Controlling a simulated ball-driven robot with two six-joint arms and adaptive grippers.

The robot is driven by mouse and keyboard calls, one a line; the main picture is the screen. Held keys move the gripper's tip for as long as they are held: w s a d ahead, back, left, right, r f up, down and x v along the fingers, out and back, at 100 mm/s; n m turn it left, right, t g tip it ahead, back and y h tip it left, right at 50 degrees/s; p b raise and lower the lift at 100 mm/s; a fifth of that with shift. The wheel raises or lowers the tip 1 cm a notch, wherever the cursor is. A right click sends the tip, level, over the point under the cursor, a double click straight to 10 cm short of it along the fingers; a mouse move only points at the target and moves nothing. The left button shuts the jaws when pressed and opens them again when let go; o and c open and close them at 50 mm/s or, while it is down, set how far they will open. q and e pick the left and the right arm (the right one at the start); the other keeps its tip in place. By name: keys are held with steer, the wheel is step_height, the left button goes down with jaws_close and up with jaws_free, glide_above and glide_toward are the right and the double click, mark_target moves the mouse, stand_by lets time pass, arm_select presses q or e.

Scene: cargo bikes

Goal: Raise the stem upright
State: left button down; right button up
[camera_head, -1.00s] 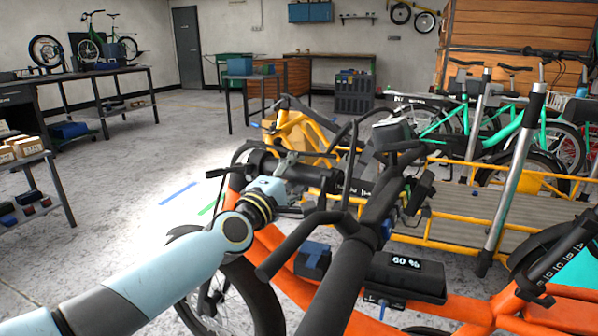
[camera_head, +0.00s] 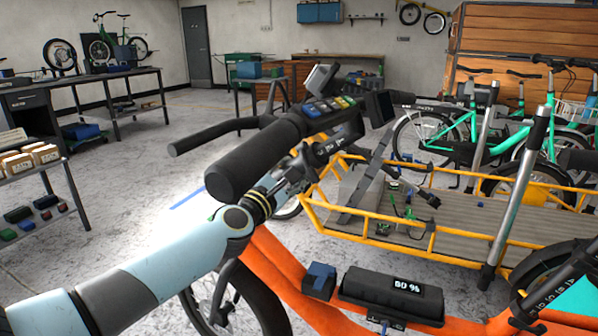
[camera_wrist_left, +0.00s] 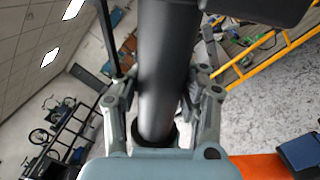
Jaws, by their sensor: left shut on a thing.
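The orange bike's black stem and handlebar assembly (camera_head: 262,150) is raised across the middle of the head view, tilted. I cannot tell exactly where the stem meets the handlebar. Controls with coloured buttons (camera_head: 325,105) and a dark display (camera_head: 378,108) sit at its upper right. My left gripper (camera_head: 298,170) is at the assembly, partly hidden by black parts. In the left wrist view a thick black bar (camera_wrist_left: 168,70) runs between the fingers (camera_wrist_left: 160,95), which are shut on it; a collar shows at its lower end. The stem's hinge is not clearly visible. My right gripper is out of view.
The orange frame (camera_head: 285,275) carries a black battery box (camera_head: 390,292) and a blue block (camera_head: 319,280) below. A yellow-railed cargo bed (camera_head: 480,222) stands behind, with green bikes (camera_head: 450,135) at the right. Open floor (camera_head: 130,215) lies at the left.

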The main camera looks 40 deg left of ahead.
arm_select(q)
steer(key=a+r+n+p, duration=0.1)
steer(key=n, duration=0.1)
steer(key=a+r+n+p, duration=0.1)
steer(key=a+n, duration=0.1)
steer(key=shift+s+a+r+y, duration=0.15)
steer(key=shift+a+y, duration=0.1)
steer(key=shift+y, duration=0.15)
steer(key=shift+a+n+g+p, duration=0.4)
steer(key=shift+a+n+p, duration=0.15)
steer(key=shift+a+n, duration=0.55)
steer(key=shift+s+a+f+n, duration=0.1)
steer(key=shift+a+f+n, duration=0.15)
steer(key=shift+n, duration=0.15)
steer(key=shift+s+f, duration=0.1)
steer(key=shift+f, duration=0.05)
